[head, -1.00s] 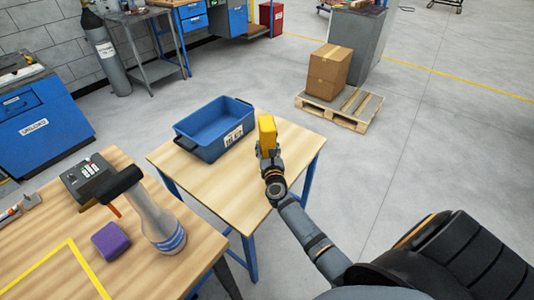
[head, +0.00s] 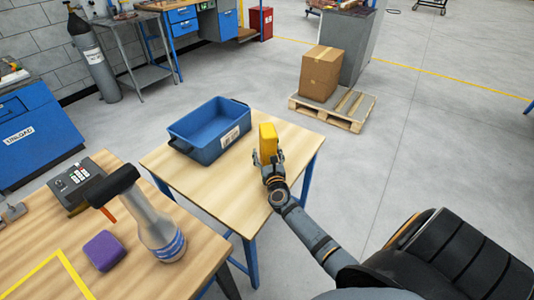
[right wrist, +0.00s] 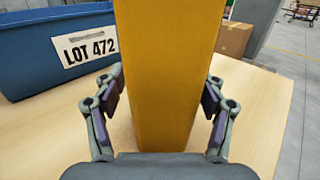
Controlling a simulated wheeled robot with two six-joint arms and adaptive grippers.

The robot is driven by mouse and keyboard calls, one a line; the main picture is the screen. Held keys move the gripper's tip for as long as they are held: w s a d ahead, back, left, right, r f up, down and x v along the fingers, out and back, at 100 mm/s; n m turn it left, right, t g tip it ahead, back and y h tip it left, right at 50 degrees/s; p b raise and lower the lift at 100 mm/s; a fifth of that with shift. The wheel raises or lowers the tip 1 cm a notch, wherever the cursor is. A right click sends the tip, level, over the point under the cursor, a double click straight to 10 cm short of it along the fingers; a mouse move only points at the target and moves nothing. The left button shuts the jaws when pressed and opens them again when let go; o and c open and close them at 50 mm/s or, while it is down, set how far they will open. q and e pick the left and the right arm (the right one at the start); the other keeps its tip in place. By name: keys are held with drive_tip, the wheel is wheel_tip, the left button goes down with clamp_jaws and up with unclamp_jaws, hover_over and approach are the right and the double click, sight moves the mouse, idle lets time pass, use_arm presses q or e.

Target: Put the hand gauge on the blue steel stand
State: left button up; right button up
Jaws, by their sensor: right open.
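The hand gauge, a yellow upright block (head: 268,142), is at the right part of the small wood-topped table with blue steel legs (head: 215,187), which I take as the blue steel stand. It looks upright on the top, though its foot is partly hidden by my gripper. My right gripper (head: 271,162) is open around it. In the right wrist view, the gauge (right wrist: 168,75) fills the middle, and the right gripper's fingers (right wrist: 165,95) stand apart on both sides with small gaps. My left gripper is not in view.
A blue bin (head: 210,130) labelled LOT 472 stands at the table's back left. The nearer workbench (head: 200,262) holds a spray bottle (head: 160,232), a purple block (head: 104,250) and a grey keypad box (head: 78,183). A carton (head: 320,73) sits on a pallet (head: 345,117) behind.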

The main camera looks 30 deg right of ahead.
drive_tip(key=shift+r, duration=0.1)
drive_tip(key=v, duration=1.1)
drive_tip(key=shift+s+b, duration=0.15)
drive_tip(key=shift+b, duration=0.2)
drive_tip(key=shift+s+a, duration=0.2)
drive_tip(key=shift+s, duration=0.15)
